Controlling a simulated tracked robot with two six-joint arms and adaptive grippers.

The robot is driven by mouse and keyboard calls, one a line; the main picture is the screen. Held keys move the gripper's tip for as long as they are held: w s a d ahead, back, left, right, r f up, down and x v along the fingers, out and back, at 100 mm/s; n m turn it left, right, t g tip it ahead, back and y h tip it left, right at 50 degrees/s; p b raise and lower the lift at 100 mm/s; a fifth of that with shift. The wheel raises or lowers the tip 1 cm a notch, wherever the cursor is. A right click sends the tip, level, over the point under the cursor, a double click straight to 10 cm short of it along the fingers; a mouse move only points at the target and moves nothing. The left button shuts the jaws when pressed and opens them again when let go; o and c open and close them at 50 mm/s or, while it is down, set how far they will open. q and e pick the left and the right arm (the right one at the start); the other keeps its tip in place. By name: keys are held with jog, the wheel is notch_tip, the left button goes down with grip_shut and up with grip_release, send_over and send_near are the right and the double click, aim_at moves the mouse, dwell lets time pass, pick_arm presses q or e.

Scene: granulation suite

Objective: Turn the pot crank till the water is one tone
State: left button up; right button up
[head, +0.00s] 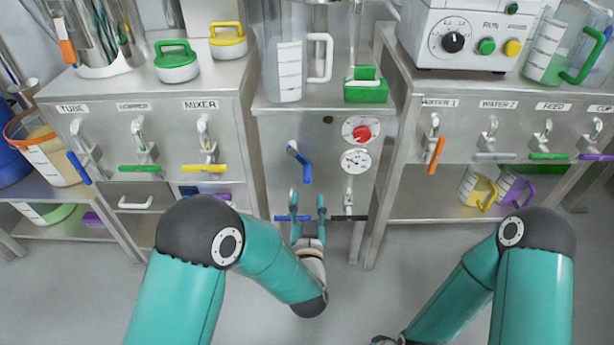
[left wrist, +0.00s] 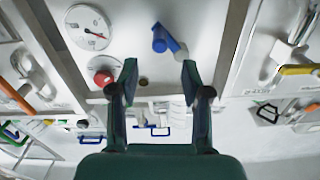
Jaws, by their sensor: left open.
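A crank with a blue handle (head: 302,163) sticks out from the front panel of the middle steel cabinet. I see no label that ties it to the pot. It also shows in the left wrist view (left wrist: 166,38), beyond and between my fingertips. My left gripper (head: 307,204) is below this crank in the head view, its two teal fingers spread and pointing at the panel. In the left wrist view the gripper (left wrist: 160,78) is open, with nothing between its fingers. The water of the task cannot be made out.
A red knob (head: 362,132) and a dial gauge (head: 356,160) sit right of the crank. Low blue (head: 283,218) and black (head: 350,217) valve handles are close to my left gripper. A clear jug (head: 290,70) stands on top. Cabinets with levers flank both sides.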

aim_at(307, 182)
pick_arm(q)
jog(key=w+b, duration=0.1)
jog(key=w, duration=0.9)
jog(key=shift+b, duration=0.3)
grip_shut()
